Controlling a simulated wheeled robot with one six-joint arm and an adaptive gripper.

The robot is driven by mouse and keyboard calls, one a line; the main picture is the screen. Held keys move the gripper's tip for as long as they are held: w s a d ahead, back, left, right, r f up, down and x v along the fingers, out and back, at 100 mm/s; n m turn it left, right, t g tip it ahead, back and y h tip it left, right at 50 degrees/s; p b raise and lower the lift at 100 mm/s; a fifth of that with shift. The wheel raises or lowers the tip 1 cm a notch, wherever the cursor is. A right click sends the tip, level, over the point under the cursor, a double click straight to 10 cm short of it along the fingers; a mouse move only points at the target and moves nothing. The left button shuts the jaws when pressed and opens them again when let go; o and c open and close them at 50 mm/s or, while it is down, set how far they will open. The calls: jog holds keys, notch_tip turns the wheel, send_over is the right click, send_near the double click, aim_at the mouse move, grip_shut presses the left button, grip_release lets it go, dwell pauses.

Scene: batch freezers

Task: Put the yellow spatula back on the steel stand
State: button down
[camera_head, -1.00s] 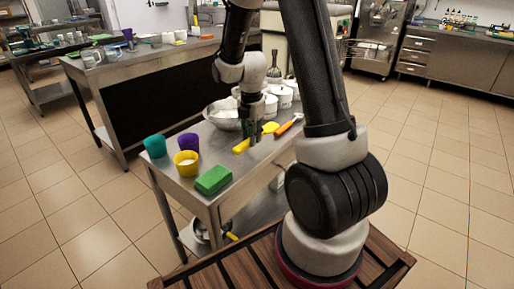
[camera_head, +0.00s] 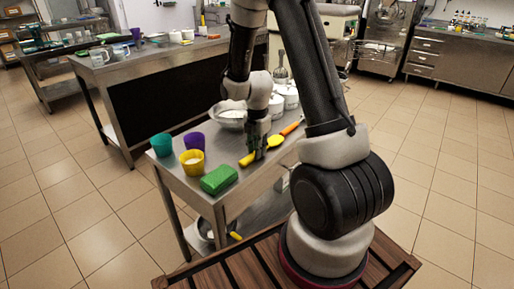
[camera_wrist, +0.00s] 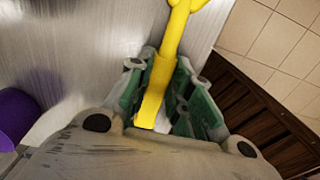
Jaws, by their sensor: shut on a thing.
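The yellow spatula (camera_head: 248,159) lies at the front right part of the small steel stand (camera_head: 263,182), whose top carries several other things. My gripper (camera_head: 258,152) points down at the stand top and is shut on the spatula. In the wrist view the green fingers (camera_wrist: 165,98) close around the yellow handle (camera_wrist: 157,92), and the spatula runs up out of the frame over the steel top (camera_wrist: 85,60). Whether the spatula touches the top or is slightly raised, I cannot tell.
A green sponge (camera_head: 219,179), a yellow cup (camera_head: 192,162), a purple cup (camera_head: 195,141) and a teal cup (camera_head: 161,145) stand at the left. A steel bowl (camera_head: 232,118) and white pots (camera_head: 291,97) are behind. An orange-handled tool (camera_head: 291,127) lies at the right.

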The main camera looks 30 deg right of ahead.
jog(key=c, duration=1.3)
grip_release()
jog(key=shift+r, duration=0.5)
jog(key=s+r+m+t, duration=0.1)
jog(key=s+r+m, duration=0.2)
jog(key=r, duration=0.7)
jog(key=s+r+m, duration=0.2)
jog(key=r, duration=0.7)
jog(key=s+a+r+m+t, duration=0.1)
jog(key=s+r+m, duration=0.3)
jog(key=s+m, duration=0.4)
jog(key=s+a+r+m+t, duration=0.1)
jog(key=s+r+m, duration=0.3)
jog(key=s+m, duration=0.5)
jog(key=shift+s+r+t, duration=0.3)
jog(key=shift+t, duration=0.2)
